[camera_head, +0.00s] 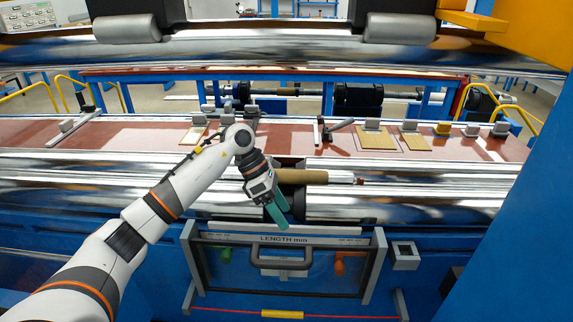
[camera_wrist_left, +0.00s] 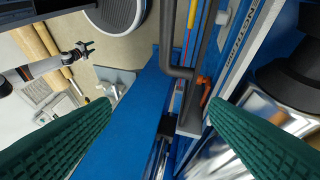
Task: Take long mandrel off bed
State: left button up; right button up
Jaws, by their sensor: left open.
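The long mandrel (camera_head: 305,176), a brown wrapped roll with a bright metal end at its right, lies across the shiny rollers of the bed in the head view. Its left end is hidden behind my left wrist. My left gripper (camera_head: 278,210) has green fingers that point down, in front of the mandrel and above the length panel. It is open. In the left wrist view, the green fingers (camera_wrist_left: 165,135) are wide apart with nothing held between them. The mandrel between them cannot be made out there. My right gripper is not seen in the head view.
The length panel (camera_head: 283,240) with a dark handle is below the gripper. A large shiny roller (camera_head: 250,48) spans above the bed. A reddish table (camera_head: 130,135) with small blocks is behind. In the wrist view, a grey part with a dark claw-like end (camera_wrist_left: 75,55) is at left, unclear.

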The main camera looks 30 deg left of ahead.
aim_at(285, 177)
jog(key=i+j, duration=0.75)
jog(key=i, duration=0.1)
